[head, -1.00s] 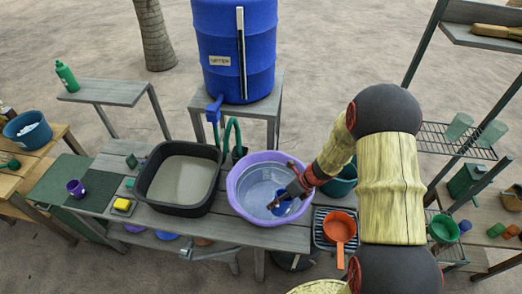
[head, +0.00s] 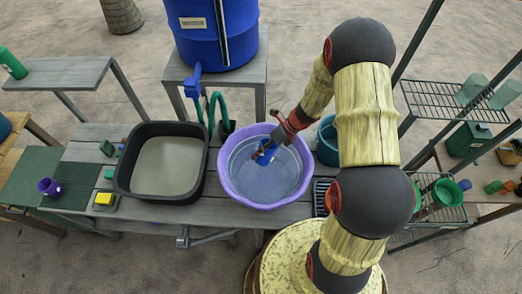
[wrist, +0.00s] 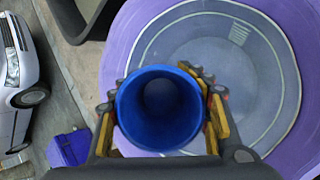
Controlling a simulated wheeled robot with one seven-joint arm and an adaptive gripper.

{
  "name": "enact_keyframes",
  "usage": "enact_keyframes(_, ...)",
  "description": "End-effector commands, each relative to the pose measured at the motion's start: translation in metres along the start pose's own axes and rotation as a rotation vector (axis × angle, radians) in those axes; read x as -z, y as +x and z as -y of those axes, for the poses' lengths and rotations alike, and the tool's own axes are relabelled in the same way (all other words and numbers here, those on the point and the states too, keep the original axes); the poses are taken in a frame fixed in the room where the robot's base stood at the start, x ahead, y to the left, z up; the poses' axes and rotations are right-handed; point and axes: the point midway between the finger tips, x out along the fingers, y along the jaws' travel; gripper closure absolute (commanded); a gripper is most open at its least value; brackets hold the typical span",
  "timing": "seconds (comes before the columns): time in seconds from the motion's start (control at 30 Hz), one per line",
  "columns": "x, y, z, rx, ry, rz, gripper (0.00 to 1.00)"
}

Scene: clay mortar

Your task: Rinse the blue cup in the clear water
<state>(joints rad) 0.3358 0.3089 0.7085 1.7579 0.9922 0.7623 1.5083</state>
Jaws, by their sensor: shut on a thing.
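The blue cup (head: 265,157) is held by my gripper (head: 270,147) over the rear middle of the purple basin (head: 224,180). The basin holds clear water and stands on the grey bench. In the wrist view, my gripper (wrist: 162,112) is shut on the blue cup (wrist: 160,105), with a finger pad on each side. The cup's open mouth faces the wrist camera and its inside looks empty. The purple basin (wrist: 292,100) lies beyond it. I cannot tell whether the cup's base touches the water.
A black tub (head: 123,175) of murky water stands left of the basin. A yellow sponge (head: 105,199) and purple cup (head: 49,187) are further left. A blue barrel (head: 200,40) stands behind. A teal bowl (head: 328,155) sits close right, and a wire rack (head: 440,98) stands farther right.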

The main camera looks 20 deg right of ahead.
Motion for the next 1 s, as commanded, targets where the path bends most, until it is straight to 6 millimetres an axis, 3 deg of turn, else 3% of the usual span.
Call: enact_keyframes(1.0, 0.041, 0.101, 0.06, 0.001, -0.001, 0.0, 0.78)
